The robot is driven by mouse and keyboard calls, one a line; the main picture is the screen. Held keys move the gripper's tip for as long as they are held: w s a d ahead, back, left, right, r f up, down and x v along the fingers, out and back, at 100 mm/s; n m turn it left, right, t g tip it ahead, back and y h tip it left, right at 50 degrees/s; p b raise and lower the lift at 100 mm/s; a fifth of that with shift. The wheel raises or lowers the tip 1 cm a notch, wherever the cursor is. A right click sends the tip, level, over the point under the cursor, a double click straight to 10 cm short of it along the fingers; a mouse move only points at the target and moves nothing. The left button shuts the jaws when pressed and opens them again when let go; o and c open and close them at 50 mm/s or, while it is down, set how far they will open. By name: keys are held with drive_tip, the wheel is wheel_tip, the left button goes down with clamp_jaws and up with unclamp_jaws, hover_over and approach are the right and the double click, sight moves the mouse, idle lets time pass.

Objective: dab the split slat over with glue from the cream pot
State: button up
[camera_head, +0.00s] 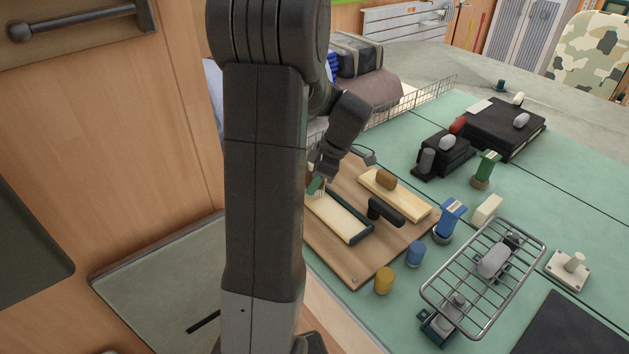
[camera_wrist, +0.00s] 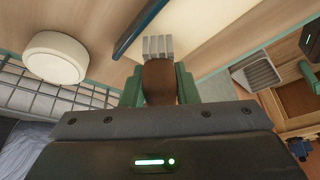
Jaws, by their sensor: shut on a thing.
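My gripper (camera_head: 315,184) is over the left part of the wooden board, partly hidden by my arm. In the wrist view its green fingers (camera_wrist: 160,85) are shut on the brown handle of a brush (camera_wrist: 158,48) with pale grey bristles. The bristles are close above a pale surface; I cannot tell whether they touch. A pale slat (camera_head: 335,213) with a dark edge lies on the board under the gripper; I cannot make out a split. A round cream thing, seemingly the pot (camera_wrist: 55,57), shows at the wrist view's upper left. My arm may hide it in the head view.
The wooden board (camera_head: 350,270) also bears a cream block with a brown knob (camera_head: 386,180) and a black-handled tool (camera_head: 384,211). Blue and yellow cylinders (camera_head: 384,279) stand at its right edge. A wire rack (camera_head: 435,290) is front right. A wire fence (camera_head: 430,92) runs behind.

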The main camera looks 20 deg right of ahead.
drive_tip(key=shift+f+b, duration=0.45)
idle(0.6)
drive_tip(key=shift+s, duration=0.1)
drive_tip(key=shift+s+a+r+b, duration=0.1)
drive_tip(key=shift+s+a+b, duration=0.3)
drive_tip(key=shift+s, duration=0.6)
drive_tip(key=shift+a, duration=0.1)
drive_tip(key=shift+w+d, duration=0.25)
drive_tip(key=shift+w, duration=0.3)
drive_tip(key=shift+w+d, duration=0.25)
drive_tip(key=shift+w, duration=0.3)
drive_tip(key=shift+s, duration=0.15)
drive_tip(key=shift+s+a+b, duration=0.15)
drive_tip(key=shift+s+a, duration=0.1)
drive_tip(key=shift+s, duration=0.25)
drive_tip(key=shift+s+a+b, duration=0.15)
drive_tip(key=shift+s+a, duration=0.1)
drive_tip(key=shift+s, duration=0.2)
